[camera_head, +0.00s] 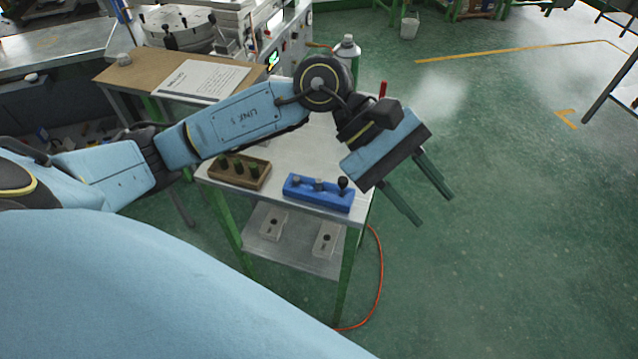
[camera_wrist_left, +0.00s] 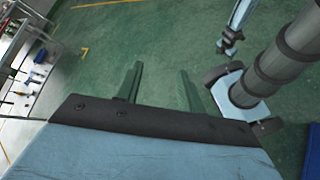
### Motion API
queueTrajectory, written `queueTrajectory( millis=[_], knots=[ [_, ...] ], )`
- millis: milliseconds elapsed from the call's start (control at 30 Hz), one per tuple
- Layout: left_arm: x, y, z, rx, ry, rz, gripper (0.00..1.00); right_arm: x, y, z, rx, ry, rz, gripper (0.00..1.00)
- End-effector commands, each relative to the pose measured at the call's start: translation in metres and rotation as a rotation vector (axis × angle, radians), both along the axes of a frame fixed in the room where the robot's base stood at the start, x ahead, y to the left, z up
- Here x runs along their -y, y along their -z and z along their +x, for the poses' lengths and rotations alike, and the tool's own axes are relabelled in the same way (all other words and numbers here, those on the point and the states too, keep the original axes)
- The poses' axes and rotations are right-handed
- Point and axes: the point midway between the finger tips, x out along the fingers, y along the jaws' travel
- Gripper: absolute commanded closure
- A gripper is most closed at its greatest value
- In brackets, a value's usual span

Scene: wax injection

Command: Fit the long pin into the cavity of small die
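My left gripper (camera_head: 434,209) hangs over the floor to the right of the table, fingers pointing down and right. Its fingers are apart and empty; the left wrist view shows the same gap (camera_wrist_left: 160,72). Two pale blocks with holes, one left (camera_head: 274,222) and one right (camera_head: 326,240), lie on the lower shelf. I cannot tell which piece is the long pin or which is the small die.
The table (camera_head: 305,150) has green legs. A spray can (camera_head: 347,52) and a red upright item (camera_head: 382,89) are behind my arm. A paper sheet (camera_head: 200,78) lies on a brown board at back left. A red hose (camera_head: 380,285) runs along the floor. The floor right is clear.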

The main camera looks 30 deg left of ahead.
Motion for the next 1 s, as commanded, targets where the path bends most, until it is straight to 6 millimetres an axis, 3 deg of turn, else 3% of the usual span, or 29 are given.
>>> queueTrajectory(
  millis=[100,167,300,400,567,800,1000],
  knots=[
    [-0.059,0.029,0.022,0.176,0.116,0.362,0.61,0.000,0.000,0.000,0.000,0.000,0.000,0.16],
    [-0.092,0.036,0.032,0.227,0.166,0.526,0.61,0.000,0.000,0.000,0.000,0.000,0.000,0.16],
    [-0.154,0.037,0.047,0.276,0.249,0.815,0.61,0.000,0.000,0.000,0.000,0.000,0.000,0.16],
    [-0.182,0.032,0.052,0.278,0.279,0.936,0.61,0.000,0.000,0.000,-0.001,0.000,0.000,0.16],
    [-0.197,0.039,0.053,0.268,0.299,1.001,0.61,0.000,0.000,0.000,-0.001,0.000,0.001,0.16],
    [-0.198,0.085,0.053,0.266,0.301,1.001,0.61,-0.001,-0.002,0.000,-0.001,0.000,0.001,0.16],
    [-0.197,0.109,0.054,0.270,0.300,0.999,0.61,-0.002,-0.003,-0.001,-0.001,0.000,0.003,0.16]
  ],
)
